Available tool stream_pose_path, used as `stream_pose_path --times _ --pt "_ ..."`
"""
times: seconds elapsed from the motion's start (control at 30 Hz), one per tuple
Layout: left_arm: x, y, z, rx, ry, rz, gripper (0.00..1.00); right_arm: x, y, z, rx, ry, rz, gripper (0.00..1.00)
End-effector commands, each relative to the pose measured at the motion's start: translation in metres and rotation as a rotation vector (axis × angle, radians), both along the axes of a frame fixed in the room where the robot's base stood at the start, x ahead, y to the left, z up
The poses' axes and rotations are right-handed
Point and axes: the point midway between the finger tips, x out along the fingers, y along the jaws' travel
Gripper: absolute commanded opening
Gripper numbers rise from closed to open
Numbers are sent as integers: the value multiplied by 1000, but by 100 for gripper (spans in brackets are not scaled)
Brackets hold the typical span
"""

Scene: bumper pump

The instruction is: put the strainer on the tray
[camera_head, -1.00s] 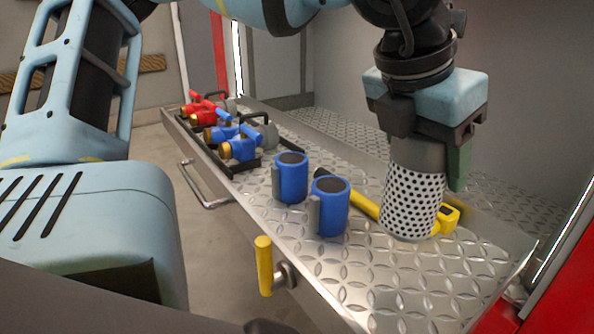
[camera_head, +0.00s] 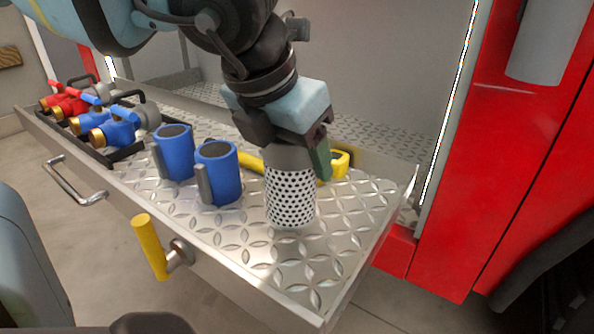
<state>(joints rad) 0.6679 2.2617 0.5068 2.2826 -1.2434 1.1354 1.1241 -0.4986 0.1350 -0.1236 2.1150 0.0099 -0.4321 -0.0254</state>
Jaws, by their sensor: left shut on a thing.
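The strainer (camera_head: 290,194) is a grey cylinder with a perforated white lower part. It is upright, and its lower end is at the diamond-plate tray (camera_head: 345,222), right of the blue couplings. I cannot tell for sure whether it touches the surface. My left gripper (camera_head: 290,148) is above it, shut on its upper part and hiding its top. My right gripper is not in view.
Two blue couplings (camera_head: 218,172) stand left of the strainer. A yellow-handled tool (camera_head: 340,163) lies behind it. Red and blue valves (camera_head: 105,128) sit at the tray's far left. A yellow handle (camera_head: 150,246) sticks out in front. The tray's right end is clear.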

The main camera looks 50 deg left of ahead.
Motion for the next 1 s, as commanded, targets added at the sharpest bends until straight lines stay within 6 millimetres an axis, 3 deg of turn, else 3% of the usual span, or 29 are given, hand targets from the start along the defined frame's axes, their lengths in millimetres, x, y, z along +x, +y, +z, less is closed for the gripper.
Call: stream_pose_path --times 0.03,0.17,0.6,0.63,0.8,1.0 --pt "1 0 -11 -1 1 -1 21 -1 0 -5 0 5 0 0" --pt "1 0 -25 0 0 -1 21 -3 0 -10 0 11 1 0" --pt "1 0 -29 0 -3 0 21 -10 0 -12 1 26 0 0" --pt "0 0 -30 0 1 0 67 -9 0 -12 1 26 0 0" --pt "0 0 -29 0 1 0 86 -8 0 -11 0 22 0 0" --pt "0 0 -29 0 1 0 86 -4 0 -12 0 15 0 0"
